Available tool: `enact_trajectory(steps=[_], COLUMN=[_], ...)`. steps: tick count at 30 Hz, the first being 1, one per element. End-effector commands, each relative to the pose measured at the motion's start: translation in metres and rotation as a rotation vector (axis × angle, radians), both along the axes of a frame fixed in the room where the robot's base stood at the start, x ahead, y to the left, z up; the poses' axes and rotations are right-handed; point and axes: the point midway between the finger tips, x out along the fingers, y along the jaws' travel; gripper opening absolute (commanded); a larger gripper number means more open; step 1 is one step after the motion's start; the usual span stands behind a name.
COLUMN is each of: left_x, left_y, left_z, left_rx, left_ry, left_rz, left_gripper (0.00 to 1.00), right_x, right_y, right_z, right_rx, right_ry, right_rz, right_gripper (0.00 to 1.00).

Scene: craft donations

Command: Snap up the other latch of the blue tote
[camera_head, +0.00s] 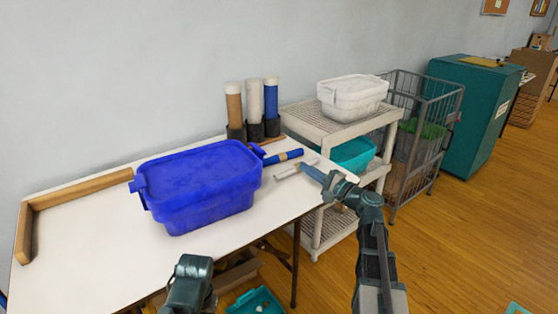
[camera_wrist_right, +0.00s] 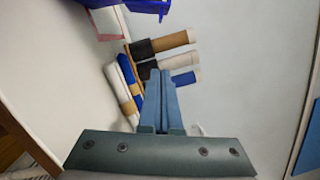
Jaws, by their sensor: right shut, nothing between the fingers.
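The blue tote (camera_head: 205,212) stands on the white table with its lid on. In the head view its left latch (camera_head: 139,184) juts from the left end, and its right latch (camera_head: 257,150) juts from the right end at lid height. I cannot tell for sure how either latch sits. A blue edge of the tote (camera_wrist_right: 146,6) shows at the top of the right wrist view. My right gripper (camera_head: 303,168) is shut and empty, right of the tote and apart from it; its fingertips (camera_wrist_right: 160,73) meet in the wrist view. My left gripper is not visible.
Banded rolls (camera_head: 283,157) lie on the table between the tote and my right gripper. Upright rolls (camera_head: 254,108) stand in dark holders behind. A wooden rail (camera_head: 80,189) edges the table at left. A shelf cart (camera_head: 312,122) with a white tote (camera_head: 352,98) stands right.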

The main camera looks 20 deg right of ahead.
Motion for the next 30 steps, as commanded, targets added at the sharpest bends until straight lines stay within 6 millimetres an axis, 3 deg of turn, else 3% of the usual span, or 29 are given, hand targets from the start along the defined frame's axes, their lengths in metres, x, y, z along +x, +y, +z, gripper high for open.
enact_trajectory(steps=[5, 17, 22, 30], left_x=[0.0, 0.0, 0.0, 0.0], left_y=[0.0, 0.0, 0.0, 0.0], left_z=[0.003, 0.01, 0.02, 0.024], left_rx=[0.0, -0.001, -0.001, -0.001], left_ry=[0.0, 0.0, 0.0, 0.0], left_rz=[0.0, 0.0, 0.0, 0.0], left_gripper=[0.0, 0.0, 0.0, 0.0], right_x=[0.02, 0.09, 0.079, 0.076], right_y=[0.011, 0.049, 0.072, 0.084], right_z=[0.003, 0.009, 0.019, 0.023], right_rx=[-0.002, -0.003, -0.004, -0.004], right_ry=[0.001, 0.001, 0.0, 0.001], right_rz=[0.005, 0.006, 0.005, 0.004], right_gripper=[0.0, 0.0, 0.0, 0.0])
